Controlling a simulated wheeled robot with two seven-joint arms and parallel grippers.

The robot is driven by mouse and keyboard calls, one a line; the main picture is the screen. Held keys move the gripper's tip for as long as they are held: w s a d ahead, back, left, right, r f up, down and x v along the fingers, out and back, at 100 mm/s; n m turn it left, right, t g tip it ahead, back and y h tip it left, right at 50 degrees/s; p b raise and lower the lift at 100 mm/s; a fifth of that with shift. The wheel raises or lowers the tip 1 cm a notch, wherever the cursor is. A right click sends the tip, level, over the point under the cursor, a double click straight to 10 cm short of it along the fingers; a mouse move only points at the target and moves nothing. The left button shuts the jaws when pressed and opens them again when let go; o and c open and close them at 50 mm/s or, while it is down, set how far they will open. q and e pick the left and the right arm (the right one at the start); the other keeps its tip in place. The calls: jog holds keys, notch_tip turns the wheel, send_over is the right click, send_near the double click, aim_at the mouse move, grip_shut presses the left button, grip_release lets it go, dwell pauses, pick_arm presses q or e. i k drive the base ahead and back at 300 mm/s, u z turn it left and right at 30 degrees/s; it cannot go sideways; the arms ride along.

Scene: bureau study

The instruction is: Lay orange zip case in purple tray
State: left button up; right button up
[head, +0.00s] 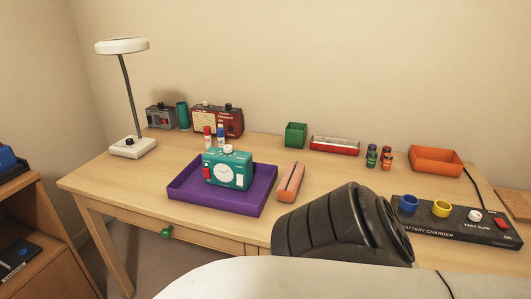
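The orange zip case (291,181) is a slim salmon-orange case with a dark line along it. It lies on the desk just right of the purple tray (262,199), apart from it. The tray is shallow and square-cornered, near the front left of the desk. Neither gripper shows in the head view. A dark ribbed arm part, seemingly mine, covers the desk just in front of and right of the case.
A white lamp (132,148), a red radio-like box (217,120), a green box (296,135), small bottles (372,156) and an orange bin (436,161) line the back. A black battery charger (455,224) lies at the right. A green knob (167,232) marks the drawer. Bare wood lies left of the tray.

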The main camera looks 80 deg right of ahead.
aim_at(226, 197)
jog(key=k, duration=0.6)
jog(key=z, duration=0.7)
